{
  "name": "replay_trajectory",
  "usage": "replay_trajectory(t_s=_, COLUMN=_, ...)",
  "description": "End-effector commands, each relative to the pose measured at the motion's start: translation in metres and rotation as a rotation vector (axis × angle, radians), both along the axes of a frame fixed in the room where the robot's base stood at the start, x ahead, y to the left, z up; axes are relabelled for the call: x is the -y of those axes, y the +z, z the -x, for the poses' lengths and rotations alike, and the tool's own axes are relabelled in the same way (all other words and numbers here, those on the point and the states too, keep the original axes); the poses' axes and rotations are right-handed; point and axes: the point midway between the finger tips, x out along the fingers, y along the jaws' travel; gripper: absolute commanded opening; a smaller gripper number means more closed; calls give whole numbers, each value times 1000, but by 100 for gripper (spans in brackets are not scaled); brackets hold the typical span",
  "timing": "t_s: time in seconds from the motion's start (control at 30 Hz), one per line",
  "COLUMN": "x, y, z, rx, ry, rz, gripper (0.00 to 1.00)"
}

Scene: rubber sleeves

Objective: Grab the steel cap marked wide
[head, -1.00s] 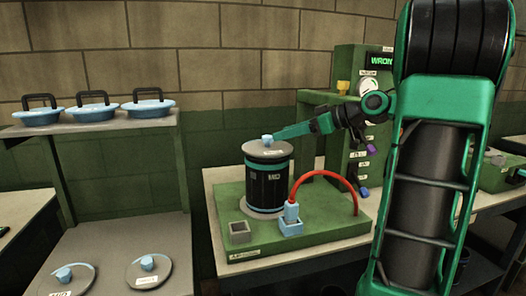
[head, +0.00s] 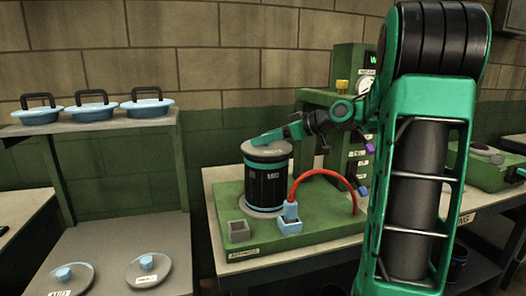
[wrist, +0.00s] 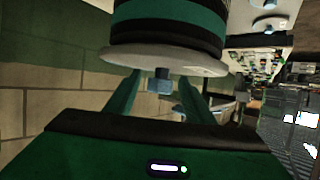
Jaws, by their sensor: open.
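A grey steel cap (head: 284,151) with a blue knob sits on top of a black and teal drum marked MID (head: 268,190). My gripper (head: 262,140) is over the cap in the head view and hides its knob. The wrist view shows the cap's rim (wrist: 205,66) on the drum, with the blue knob (wrist: 160,84) between my two open fingers. I cannot read the cap's label. Two similar steel caps with blue knobs lie on the lower left surface: the left one (head: 80,286) is marked MID, and the right one (head: 155,268) has a label too small to read.
The drum stands on a green base (head: 330,231) with a red hose (head: 320,172) arching on its right and a grey square socket (head: 239,231) in front. A green control panel (head: 340,95) stands behind. Blue lidded pans (head: 148,108) sit on the upper left shelf.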

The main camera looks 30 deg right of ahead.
Motion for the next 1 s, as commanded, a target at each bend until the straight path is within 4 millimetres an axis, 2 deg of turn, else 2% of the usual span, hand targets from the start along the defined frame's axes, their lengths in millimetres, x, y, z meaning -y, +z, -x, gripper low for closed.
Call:
replay_trajectory(t_s=0.03, x=0, y=0, z=0, rx=0, ry=0, rz=0, gripper=49)
replay_trajectory(t_s=0.23, x=0, y=0, z=0, rx=0, ry=0, rz=0, gripper=1)
replay_trajectory(t_s=0.67, x=0, y=6, z=0, rx=2, ry=0, rz=1, gripper=0)
replay_trajectory(t_s=0.97, x=-1, y=44, z=0, rx=4, ry=2, rz=4, gripper=0)
replay_trajectory(t_s=1.0, x=-6, y=48, z=7, rx=4, ry=2, rz=2, gripper=0)
